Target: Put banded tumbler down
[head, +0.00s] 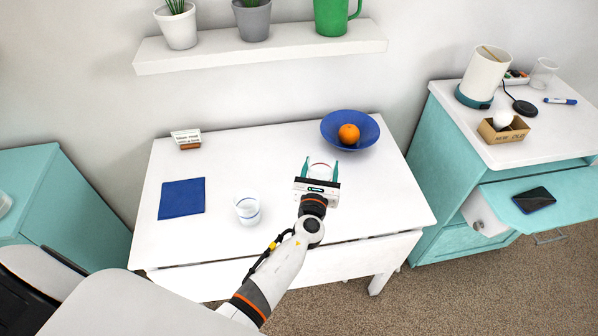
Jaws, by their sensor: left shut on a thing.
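My left gripper (321,164) is over the white table (285,145), its two teal fingers shut on a clear tumbler (321,172) that shows a thin reddish line. The gripper body hides most of this tumbler, and I cannot tell whether its base touches the table. A second clear tumbler (246,208) with a blue band stands upright on the table, to the left of my gripper and nearer the front edge. My right gripper is not in view.
A blue bowl (368,142) with an orange (348,134) stands just behind and right of my gripper. The table's right front is clear. An open drawer (575,190) holds a phone (533,200).

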